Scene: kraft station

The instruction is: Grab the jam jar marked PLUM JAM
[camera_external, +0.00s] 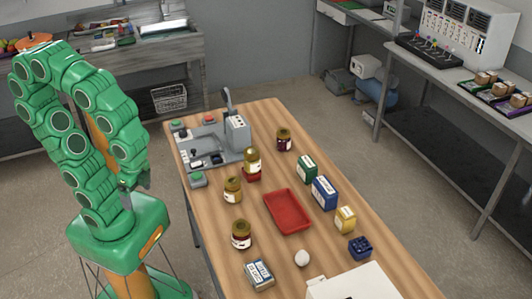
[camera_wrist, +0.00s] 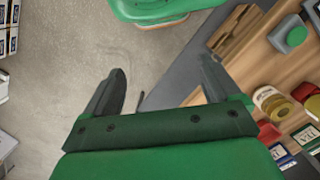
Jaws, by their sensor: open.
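Several jam jars stand upright on the wooden table. A dark purple-red jar (camera_external: 284,139) is at the back right, and a jar with dark contents (camera_external: 241,235) is near the front left. Two yellow-amber jars stand between them, one near the grey machine (camera_external: 252,161) and one further left (camera_external: 232,190). The label words are too small to read. In the wrist view my gripper (camera_wrist: 160,85) is open and empty, over the floor and beside the table. A yellow-amber jar (camera_wrist: 270,102) shows at the right there.
A red tray (camera_external: 287,211) lies mid-table. Green, blue and yellow boxes stand right of it, with a dark blue holder (camera_external: 360,248). A white egg-like object (camera_external: 302,258), a tin (camera_external: 259,275) and a white box (camera_external: 354,284) are in front. A grey machine (camera_external: 211,144) fills the back left.

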